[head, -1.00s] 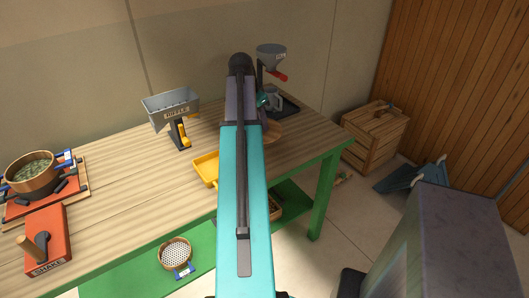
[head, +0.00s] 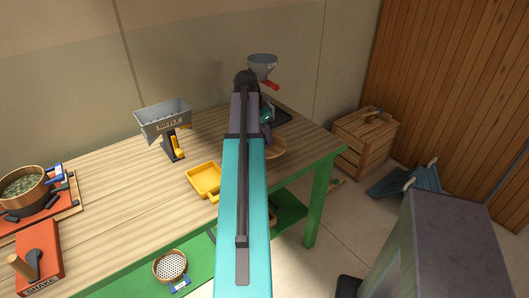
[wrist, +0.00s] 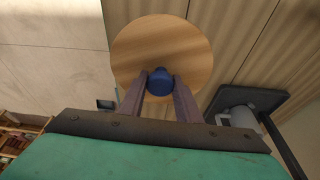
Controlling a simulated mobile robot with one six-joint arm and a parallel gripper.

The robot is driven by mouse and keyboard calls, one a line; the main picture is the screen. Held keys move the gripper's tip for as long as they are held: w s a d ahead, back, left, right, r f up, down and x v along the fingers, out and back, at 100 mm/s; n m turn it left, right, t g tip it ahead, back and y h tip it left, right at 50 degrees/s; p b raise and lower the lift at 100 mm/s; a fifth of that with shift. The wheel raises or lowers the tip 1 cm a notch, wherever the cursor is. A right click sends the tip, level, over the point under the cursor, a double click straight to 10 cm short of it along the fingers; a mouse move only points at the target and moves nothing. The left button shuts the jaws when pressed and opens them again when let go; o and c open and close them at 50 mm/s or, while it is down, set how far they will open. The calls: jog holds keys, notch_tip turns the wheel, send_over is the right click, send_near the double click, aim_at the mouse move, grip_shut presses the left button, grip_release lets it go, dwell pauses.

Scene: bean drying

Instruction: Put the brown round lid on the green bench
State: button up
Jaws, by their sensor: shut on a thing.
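The brown round lid (wrist: 190,50) has a blue knob (wrist: 159,80), and my gripper (wrist: 160,84) is shut on that knob. In the head view the lid (head: 276,147) shows partly at the right end of the green bench (head: 130,205), with the rest hidden behind my arm. The bench has a pale wooden top with green legs and a green lower shelf. I cannot tell whether the lid touches the bench top or is just above it. My fingers are hidden in the head view.
A yellow tray (head: 203,180) lies left of my arm, with a grey riffle box (head: 163,120) behind it. A grey funnel (head: 263,66) stands at the back right. A pot (head: 22,190) and an orange shaker box (head: 32,268) are at the left. The middle left of the bench top is clear.

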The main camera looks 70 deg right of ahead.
jog(key=shift+f+p, duration=0.4)
jog(key=shift+f, duration=1.6)
jog(key=shift+f, duration=0.1)
jog(key=shift+f+p, duration=0.5)
jog(key=shift+f, duration=1.3)
jog(key=shift+f, duration=0.15)
jog(key=o, duration=1.1)
jog(key=shift+o, duration=0.2)
jog(key=shift+b+v, duration=1.25)
jog(key=shift+v, duration=4.95)
